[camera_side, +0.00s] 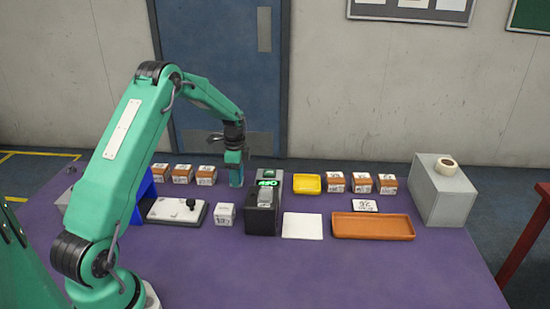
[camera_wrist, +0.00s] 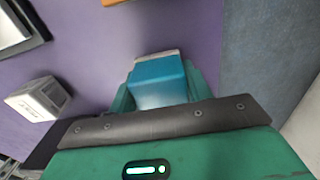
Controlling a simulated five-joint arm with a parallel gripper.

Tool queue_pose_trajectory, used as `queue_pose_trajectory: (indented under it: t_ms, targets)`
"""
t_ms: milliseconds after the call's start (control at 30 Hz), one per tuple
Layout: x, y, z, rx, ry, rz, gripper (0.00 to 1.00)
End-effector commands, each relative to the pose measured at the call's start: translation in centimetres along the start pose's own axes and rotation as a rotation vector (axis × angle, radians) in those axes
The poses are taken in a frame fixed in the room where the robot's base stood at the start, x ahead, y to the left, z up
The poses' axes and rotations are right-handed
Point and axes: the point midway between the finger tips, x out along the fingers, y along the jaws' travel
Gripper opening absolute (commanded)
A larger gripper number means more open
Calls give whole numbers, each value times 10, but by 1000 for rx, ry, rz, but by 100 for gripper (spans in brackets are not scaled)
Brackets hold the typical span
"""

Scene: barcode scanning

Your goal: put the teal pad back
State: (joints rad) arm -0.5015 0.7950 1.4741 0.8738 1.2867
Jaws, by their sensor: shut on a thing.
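The teal pad (camera_wrist: 158,80) is a blue-teal block with a pale far edge, held between the green fingers of my gripper (camera_wrist: 160,92) in the wrist view. In the side view, my gripper (camera_side: 236,169) points down over the purple table, just left of a black device with a lit green display (camera_side: 266,205). The pad is hard to tell from the fingers there. I cannot tell whether it touches the table.
A white sheet (camera_side: 302,226), yellow tray (camera_side: 307,184) and orange tray (camera_side: 372,227) lie right. Brown-and-white boxes (camera_side: 206,175) line the back.

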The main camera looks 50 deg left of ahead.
Motion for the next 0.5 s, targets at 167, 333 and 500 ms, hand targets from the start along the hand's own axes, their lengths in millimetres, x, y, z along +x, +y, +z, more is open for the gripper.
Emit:
queue_pose_trajectory:
  t_ms: [167, 333, 500]
  targets:
    - [0, 0, 0, 0, 0, 0, 24]
    - [3, 0, 0, 0, 0, 1, 24]
    - [3, 0, 0, 0, 0, 1, 71]
